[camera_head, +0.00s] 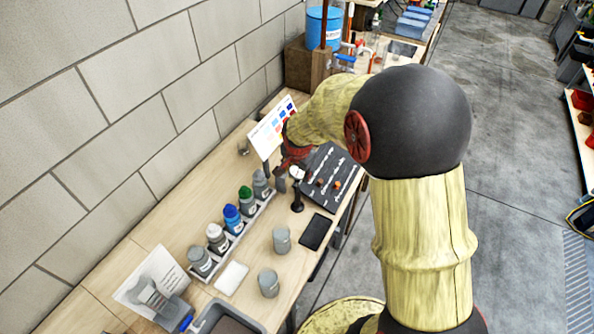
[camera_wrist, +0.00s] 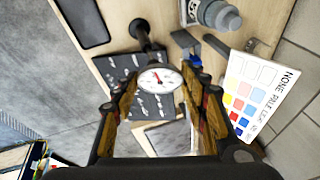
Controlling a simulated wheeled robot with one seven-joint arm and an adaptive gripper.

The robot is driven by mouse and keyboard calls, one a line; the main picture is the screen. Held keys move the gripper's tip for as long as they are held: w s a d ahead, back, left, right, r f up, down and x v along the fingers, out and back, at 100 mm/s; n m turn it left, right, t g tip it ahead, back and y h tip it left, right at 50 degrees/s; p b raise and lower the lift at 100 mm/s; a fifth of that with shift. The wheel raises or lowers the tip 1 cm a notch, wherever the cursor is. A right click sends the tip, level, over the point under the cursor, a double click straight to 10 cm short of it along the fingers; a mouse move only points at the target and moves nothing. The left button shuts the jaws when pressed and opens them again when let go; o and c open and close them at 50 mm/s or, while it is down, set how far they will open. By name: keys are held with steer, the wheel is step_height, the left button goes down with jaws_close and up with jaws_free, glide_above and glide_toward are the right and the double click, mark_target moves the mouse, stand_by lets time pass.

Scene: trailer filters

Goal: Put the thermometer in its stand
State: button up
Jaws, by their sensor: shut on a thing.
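The thermometer has a round white dial with a dark rim and a red needle. Its dial (camera_wrist: 158,78) sits between my fingertips in the wrist view, and it shows small in the head view (camera_head: 297,172). My gripper (camera_head: 288,166) is shut on the thermometer; its fingers (camera_wrist: 160,88) flank the dial in the wrist view. The small black stand (camera_head: 297,203) is upright on the bench, just below the dial in the head view. Its dark post and foot (camera_wrist: 140,29) show beyond the dial in the wrist view. The thermometer's stem is hidden, so I cannot tell whether it touches the stand.
A black board (camera_head: 330,178) with small parts lies right of the stand. A rack of bottles (camera_head: 232,219) stands to the left, and a colour chart (camera_head: 270,128) behind. A dark phone-like slab (camera_head: 316,232) and grey cups (camera_head: 281,240) stand in front.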

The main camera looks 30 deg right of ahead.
steer(key=shift+f+b, duration=0.85)
steer(key=shift+f, duration=0.25)
steer(key=o, duration=1.3)
steer(key=shift+o, duration=0.3)
steer(key=shift+r, duration=0.1)
steer(key=v, duration=1.2)
